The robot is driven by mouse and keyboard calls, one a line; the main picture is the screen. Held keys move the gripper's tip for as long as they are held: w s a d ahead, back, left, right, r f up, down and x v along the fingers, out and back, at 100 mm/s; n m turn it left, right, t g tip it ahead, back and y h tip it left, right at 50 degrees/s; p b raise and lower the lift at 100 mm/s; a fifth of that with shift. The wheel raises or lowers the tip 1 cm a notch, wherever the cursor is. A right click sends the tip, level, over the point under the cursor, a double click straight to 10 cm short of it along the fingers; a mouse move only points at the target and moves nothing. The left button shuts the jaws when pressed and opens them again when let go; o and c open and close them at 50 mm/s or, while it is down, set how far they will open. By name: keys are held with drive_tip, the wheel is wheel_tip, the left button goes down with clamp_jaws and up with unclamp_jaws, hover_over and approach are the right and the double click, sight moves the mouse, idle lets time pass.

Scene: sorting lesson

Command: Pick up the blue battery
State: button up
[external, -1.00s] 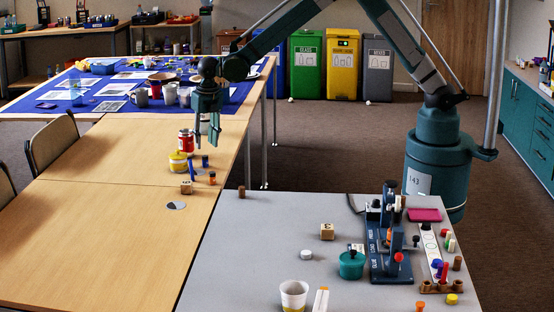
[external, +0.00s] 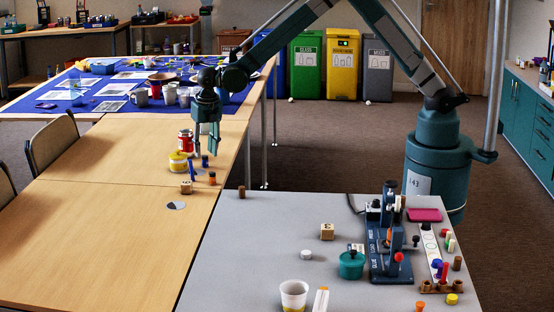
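A small dark blue cylinder (external: 205,161), which looks like the blue battery, stands upright on the wooden table (external: 110,235). My gripper (external: 206,152) points down just above it, with its fingers apart and nothing visible between them. The fingertips look close to the cylinder's top, but I cannot tell whether they touch it or are level with it. Another small blue piece (external: 192,163) is just to its left.
Near the cylinder are a red can (external: 186,142), a yellow tub (external: 178,162), a wooden letter cube (external: 186,187) and an orange cylinder (external: 212,178). The front of the wooden table is mostly clear. A grey table (external: 250,255) stands to the right.

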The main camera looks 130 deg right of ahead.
sight(205, 156)
drive_tip(key=shift+d+f+b, duration=0.15)
drive_tip(key=shift+f+b, duration=0.1)
drive_tip(key=shift+f, duration=0.7)
drive_tip(key=shift+d+f+b, duration=0.15)
drive_tip(key=shift+f+b, duration=0.05)
drive_tip(key=shift+f, duration=0.7)
drive_tip(key=c, duration=1)
